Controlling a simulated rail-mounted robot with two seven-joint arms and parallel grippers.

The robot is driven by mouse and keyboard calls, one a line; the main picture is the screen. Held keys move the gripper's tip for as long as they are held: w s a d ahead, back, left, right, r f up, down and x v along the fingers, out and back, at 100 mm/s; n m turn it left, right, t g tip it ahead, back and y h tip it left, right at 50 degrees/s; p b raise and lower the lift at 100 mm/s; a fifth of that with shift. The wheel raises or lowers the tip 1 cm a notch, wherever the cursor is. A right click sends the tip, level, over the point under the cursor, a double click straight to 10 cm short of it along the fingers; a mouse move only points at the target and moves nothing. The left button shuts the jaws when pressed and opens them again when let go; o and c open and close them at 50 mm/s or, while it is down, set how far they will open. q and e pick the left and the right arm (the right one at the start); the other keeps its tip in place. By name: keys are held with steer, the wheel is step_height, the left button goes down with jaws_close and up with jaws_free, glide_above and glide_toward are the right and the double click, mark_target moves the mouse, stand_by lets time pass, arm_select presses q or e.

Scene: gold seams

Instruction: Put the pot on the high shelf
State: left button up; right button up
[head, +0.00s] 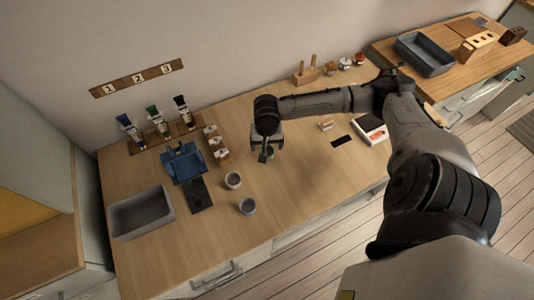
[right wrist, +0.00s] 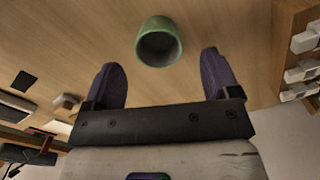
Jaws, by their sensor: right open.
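A small green pot (right wrist: 160,30) stands on the wooden worktop in the right wrist view, its dark opening showing. It lies just ahead of and between the fingertips of my right gripper (right wrist: 159,62), which is open and empty; the fingers do not touch it. In the head view my right gripper (head: 266,152) is low over the middle of the worktop and mostly hides the green pot (head: 271,150). My left gripper is out of view. A cabinet with an open shelf (head: 35,262) stands at the far left; I cannot tell whether it is the high shelf.
A peg block (head: 306,75) is at the back.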

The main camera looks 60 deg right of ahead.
mark_target(267, 152)
step_height(267, 152, down, 5)
steer(key=shift+s+r+b, duration=0.1)
steer(key=shift+r+b, duration=0.1)
steer(key=shift+b, duration=0.45)
steer(key=c, duration=1)
steer(key=shift+r, duration=0.1)
